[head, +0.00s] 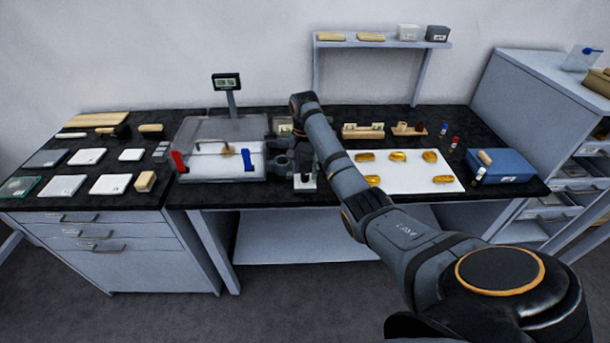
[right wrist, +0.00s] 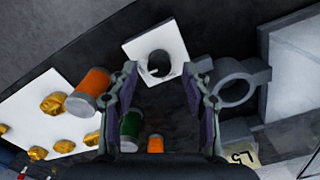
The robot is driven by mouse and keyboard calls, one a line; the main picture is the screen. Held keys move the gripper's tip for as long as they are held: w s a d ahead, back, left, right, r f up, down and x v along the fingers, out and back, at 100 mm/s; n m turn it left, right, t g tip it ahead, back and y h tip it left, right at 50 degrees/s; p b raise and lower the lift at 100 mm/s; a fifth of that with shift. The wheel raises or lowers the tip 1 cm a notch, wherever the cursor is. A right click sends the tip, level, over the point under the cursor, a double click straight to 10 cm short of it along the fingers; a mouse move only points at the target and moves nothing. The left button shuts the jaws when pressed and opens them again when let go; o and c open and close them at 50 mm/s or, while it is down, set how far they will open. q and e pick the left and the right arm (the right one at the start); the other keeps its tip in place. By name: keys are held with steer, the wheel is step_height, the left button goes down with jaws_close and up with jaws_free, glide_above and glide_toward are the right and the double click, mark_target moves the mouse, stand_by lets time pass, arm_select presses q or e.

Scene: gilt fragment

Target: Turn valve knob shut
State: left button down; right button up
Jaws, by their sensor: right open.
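My right gripper (head: 304,178) is low over the front of the dark bench, right of a clear-walled weighing box. In the right wrist view its two fingers (right wrist: 160,88) are spread apart, with nothing between the tips. Just beyond them is a white square plate (right wrist: 133,47) with a dark round opening or part in its middle. A grey ring-shaped fitting (right wrist: 240,82) is close beside the right finger. I cannot tell for sure which part is the valve knob, or how far it is turned. My left gripper is not in view.
The weighing box (head: 215,130) has a red part (head: 179,162) and a blue part (head: 248,159). A white sheet (head: 405,181) with gold pieces lies to the right, near a blue box (head: 500,165).

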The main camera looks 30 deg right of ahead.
steer(key=shift+s+f, duration=0.1)
steer(key=shift+f, duration=0.65)
jaws_close()
